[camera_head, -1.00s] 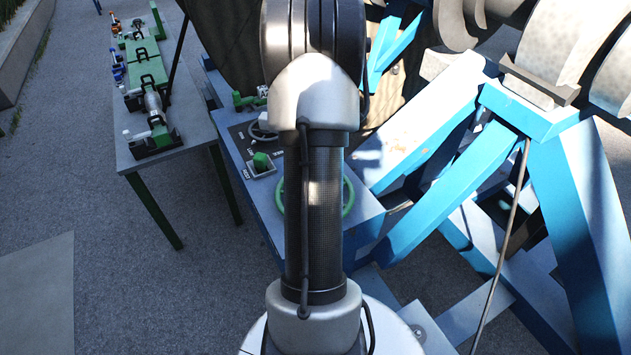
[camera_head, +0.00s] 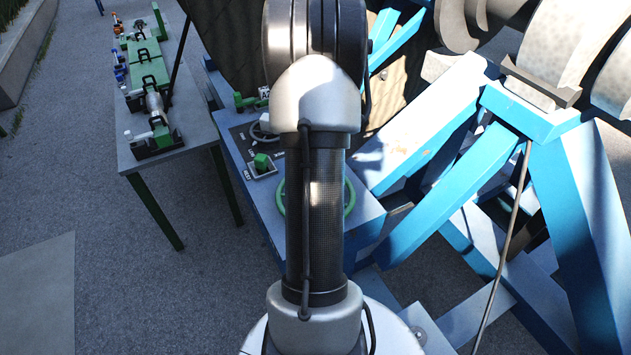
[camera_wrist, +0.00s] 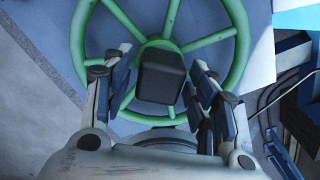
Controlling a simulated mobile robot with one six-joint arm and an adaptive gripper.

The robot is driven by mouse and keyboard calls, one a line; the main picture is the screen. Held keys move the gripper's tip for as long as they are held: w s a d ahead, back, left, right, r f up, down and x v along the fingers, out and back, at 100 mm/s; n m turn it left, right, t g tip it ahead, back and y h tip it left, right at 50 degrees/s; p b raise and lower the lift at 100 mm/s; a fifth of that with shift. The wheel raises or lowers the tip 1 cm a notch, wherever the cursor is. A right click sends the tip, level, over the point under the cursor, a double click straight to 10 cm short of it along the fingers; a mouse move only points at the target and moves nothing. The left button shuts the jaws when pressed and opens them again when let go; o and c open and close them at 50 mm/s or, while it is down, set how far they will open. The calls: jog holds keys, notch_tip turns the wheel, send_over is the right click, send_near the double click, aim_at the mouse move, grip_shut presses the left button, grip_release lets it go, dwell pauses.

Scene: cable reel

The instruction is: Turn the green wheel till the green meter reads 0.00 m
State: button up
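The green wheel (camera_head: 350,196) lies on the blue bench top in the head view, largely hidden behind my arm. In the wrist view its green rim and spokes (camera_wrist: 210,40) fill the upper middle. A dark block (camera_wrist: 162,76) stands in front of the wheel's centre; I cannot tell whether it is a handle or a hub. My gripper (camera_wrist: 160,80) is open, with one finger on each side of this block and a visible gap on both sides. In the head view my gripper is hidden by the arm. I see no readable green meter in either view.
A side table (camera_head: 190,130) with green tools stands at the left. Blue reel-stand beams (camera_head: 440,215) and a hanging cable (camera_head: 512,225) occupy the right.

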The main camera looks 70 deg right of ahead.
dwell(0.3)
notch_tip(320, 180, up, 12)
dwell(0.5)
